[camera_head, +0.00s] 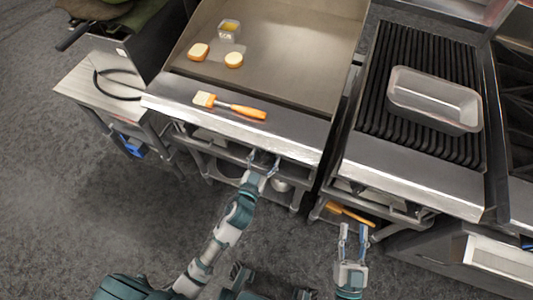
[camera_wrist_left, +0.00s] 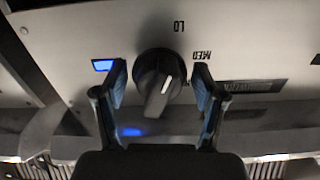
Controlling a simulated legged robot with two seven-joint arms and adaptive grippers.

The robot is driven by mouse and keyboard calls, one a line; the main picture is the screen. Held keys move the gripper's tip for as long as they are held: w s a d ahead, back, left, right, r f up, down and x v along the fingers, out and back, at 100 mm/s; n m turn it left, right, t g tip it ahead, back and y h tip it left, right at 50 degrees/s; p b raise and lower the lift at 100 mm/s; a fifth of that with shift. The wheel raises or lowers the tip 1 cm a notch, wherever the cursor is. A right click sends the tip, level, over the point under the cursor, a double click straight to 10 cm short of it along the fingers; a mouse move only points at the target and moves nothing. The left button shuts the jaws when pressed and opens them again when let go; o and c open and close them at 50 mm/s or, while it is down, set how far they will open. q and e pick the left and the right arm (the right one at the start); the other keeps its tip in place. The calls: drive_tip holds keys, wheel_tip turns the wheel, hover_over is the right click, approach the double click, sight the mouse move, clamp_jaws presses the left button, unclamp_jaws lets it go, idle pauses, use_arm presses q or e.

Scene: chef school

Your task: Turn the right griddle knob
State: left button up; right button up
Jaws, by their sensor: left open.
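The griddle (camera_head: 270,50) is the flat steel cooktop at the top middle of the head view. In the head view my left gripper (camera_head: 263,160) is at the griddle's front edge, and the knob is hidden there. My right gripper (camera_head: 353,232) is open and empty over the floor, below the grill.
A brush (camera_head: 235,106) lies on the griddle's front ledge. Bread pieces (camera_head: 198,52) and a small container (camera_head: 229,29) sit on the griddle. A metal pan (camera_head: 434,98) stands on the grill to the right. A blue light (camera_wrist_left: 102,65) glows beside the knob.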

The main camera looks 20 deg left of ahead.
use_arm(q)
drive_tip(key=shift+w+d, duration=0.3)
drive_tip(key=shift+w, duration=0.15)
drive_tip(key=shift+a, duration=0.25)
drive_tip(key=shift+c, duration=0.5)
drive_tip(key=shift+a, duration=0.15)
drive_tip(key=c, duration=0.8)
drive_tip(key=shift+o, duration=0.2)
use_arm(e)
drive_tip(key=shift+r, duration=0.1)
use_arm(q)
drive_tip(key=shift+r, duration=0.1)
use_arm(e)
drive_tip(key=shift+d, duration=0.1)
